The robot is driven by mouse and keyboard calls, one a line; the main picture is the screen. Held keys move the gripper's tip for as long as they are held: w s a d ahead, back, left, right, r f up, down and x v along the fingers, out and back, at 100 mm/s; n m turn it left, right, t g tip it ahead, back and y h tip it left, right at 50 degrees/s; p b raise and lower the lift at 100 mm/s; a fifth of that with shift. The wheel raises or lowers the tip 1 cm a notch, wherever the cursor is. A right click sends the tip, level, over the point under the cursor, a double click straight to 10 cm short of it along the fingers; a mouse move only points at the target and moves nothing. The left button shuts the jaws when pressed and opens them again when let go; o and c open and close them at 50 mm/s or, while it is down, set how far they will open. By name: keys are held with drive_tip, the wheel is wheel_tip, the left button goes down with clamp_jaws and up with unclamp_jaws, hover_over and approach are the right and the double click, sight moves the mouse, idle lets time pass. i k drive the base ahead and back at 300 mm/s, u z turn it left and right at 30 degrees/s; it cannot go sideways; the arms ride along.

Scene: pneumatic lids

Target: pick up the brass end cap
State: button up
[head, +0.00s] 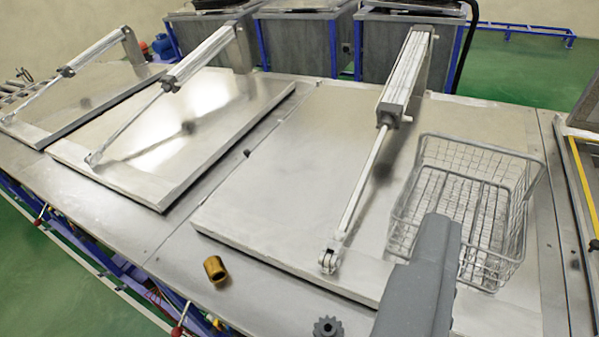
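The brass end cap (215,270) is a small golden cylinder on the steel table's front strip, left of centre in the head view. It appears to lie on its side, with a dark opening at its left end. My gripper (420,290) is a grey shape at the lower right, partly cut off by the bottom edge. It is to the right of the cap and well apart from it. Its fingers cannot be told apart, so its opening does not show.
A dark grey gear (327,327) lies at the bottom edge, between cap and gripper. A wire basket (520,215) stands on the right lid (290,190), behind my gripper. Pneumatic cylinders (405,75) rise from the lids. The front strip around the cap is clear.

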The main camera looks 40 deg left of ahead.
sight(215, 268)
drive_tip(key=u, duration=1.5)
drive_tip(key=k, duration=0.55)
drive_tip(key=z, duration=0.3)
drive_tip(key=i, duration=0.5)
drive_tip(key=u, duration=0.05)
